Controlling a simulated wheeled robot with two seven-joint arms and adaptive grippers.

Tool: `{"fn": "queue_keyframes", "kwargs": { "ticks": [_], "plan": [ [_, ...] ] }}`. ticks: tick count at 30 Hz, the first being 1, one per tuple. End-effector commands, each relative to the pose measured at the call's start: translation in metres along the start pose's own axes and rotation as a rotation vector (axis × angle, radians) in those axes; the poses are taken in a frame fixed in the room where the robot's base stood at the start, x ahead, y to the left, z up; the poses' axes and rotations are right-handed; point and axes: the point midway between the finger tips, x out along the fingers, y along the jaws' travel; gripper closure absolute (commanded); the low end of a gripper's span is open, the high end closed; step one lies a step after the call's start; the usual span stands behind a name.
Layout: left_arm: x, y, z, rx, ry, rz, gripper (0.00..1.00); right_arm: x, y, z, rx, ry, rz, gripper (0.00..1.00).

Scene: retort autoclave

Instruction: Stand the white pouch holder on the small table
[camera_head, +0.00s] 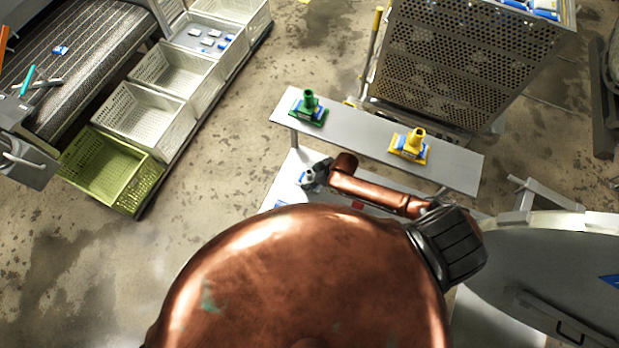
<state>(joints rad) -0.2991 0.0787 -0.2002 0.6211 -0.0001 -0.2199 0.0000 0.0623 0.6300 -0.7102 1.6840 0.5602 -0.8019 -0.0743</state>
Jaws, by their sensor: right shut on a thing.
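The small table is a narrow grey bench (357,133) right of centre. A green pouch holder (308,109) stands near its left end, and a yellow pouch holder (410,146) stands towards its right. My right gripper (313,176) is at the end of a copper arm, in front of the bench's near edge. It is shut on a small pale thing with a blue patch, which appears to be the white pouch holder (304,178). The gripper hides much of it, and its tilt is hard to tell. My left gripper is not in view.
The bench top between the green and yellow holders is bare. A lower pale surface (283,190) lies in front of the bench. A perforated metal crate (465,60) stands behind it. A round steel door (550,270) is at right. White baskets (145,115) and an olive basket (105,170) are at left.

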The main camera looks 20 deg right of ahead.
Motion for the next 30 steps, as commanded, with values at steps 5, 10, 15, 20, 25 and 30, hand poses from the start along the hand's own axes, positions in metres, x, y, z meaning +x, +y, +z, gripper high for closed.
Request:
{"fn": "queue_keyframes", "kwargs": {
  "ticks": [5, 10, 15, 20, 25, 30],
  "plan": [
    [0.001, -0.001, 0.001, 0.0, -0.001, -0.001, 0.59, 0.002, 0.0, 0.0, 0.0, 0.001, 0.0, 0.83],
    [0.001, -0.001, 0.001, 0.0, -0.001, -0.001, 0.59, 0.003, -0.001, 0.002, 0.001, -0.001, 0.0, 0.44],
    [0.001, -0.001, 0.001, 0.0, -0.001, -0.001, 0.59, 0.002, -0.001, 0.002, 0.001, -0.001, 0.0, 0.34],
    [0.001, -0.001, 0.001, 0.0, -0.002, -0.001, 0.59, 0.002, -0.001, 0.002, 0.001, -0.001, 0.0, 0.34],
    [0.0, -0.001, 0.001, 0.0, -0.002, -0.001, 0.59, -0.002, 0.0, 0.0, 0.0, 0.0, 0.0, 0.34],
    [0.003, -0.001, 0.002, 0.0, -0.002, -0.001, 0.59, -0.023, 0.0, 0.001, 0.0, 0.0, 0.001, 0.34]
  ]
}}
